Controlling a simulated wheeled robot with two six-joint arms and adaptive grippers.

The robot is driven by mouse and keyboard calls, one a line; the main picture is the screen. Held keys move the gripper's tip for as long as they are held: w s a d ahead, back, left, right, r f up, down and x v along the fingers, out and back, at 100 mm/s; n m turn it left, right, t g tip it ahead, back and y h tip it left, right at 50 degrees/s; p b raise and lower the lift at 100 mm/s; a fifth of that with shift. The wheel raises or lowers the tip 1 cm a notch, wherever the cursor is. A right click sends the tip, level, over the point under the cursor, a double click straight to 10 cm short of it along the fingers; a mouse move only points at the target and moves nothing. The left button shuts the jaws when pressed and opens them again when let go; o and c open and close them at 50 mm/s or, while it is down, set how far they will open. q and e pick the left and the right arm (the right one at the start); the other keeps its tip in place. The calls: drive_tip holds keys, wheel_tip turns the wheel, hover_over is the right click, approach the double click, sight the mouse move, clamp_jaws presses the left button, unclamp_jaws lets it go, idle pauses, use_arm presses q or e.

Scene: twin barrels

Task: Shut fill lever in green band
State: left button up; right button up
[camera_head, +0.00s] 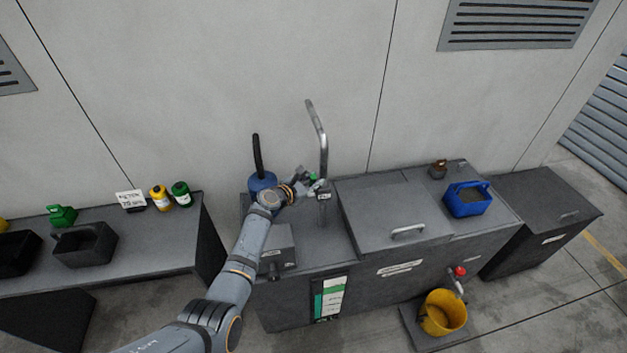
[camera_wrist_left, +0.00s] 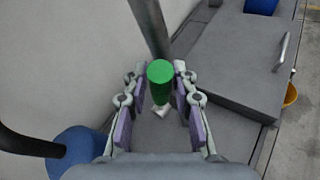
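The fill lever shows as a green cylindrical grip (camera_wrist_left: 160,72) in the left wrist view, in front of the upright metal pipe. In the head view a small part of the green grip (camera_head: 312,176) shows at the pipe's foot. My left gripper (camera_head: 311,183) is there, reaching over the bench. In the left wrist view the fingers of my left gripper (camera_wrist_left: 161,98) stand apart on both sides of the green grip, with narrow gaps visible. A panel with a green strip and white labels (camera_head: 329,298) is on the bench front. My right gripper is in neither view.
The curved metal pipe (camera_head: 319,135) rises behind the gripper. A blue container with a black hose (camera_head: 262,181) is just left. A lidded box (camera_head: 395,212) with a handle is right. A blue bin (camera_head: 467,199) and yellow bucket (camera_head: 442,313) are farther right.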

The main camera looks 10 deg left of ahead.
use_arm(q)
drive_tip(key=shift+o, duration=1)
drive_tip(key=shift+s, duration=0.1)
drive_tip(key=v, duration=1.1)
drive_tip(key=shift+s+a+r, duration=0.15)
drive_tip(key=shift+s+a, duration=0.05)
drive_tip(key=shift+s, duration=0.1)
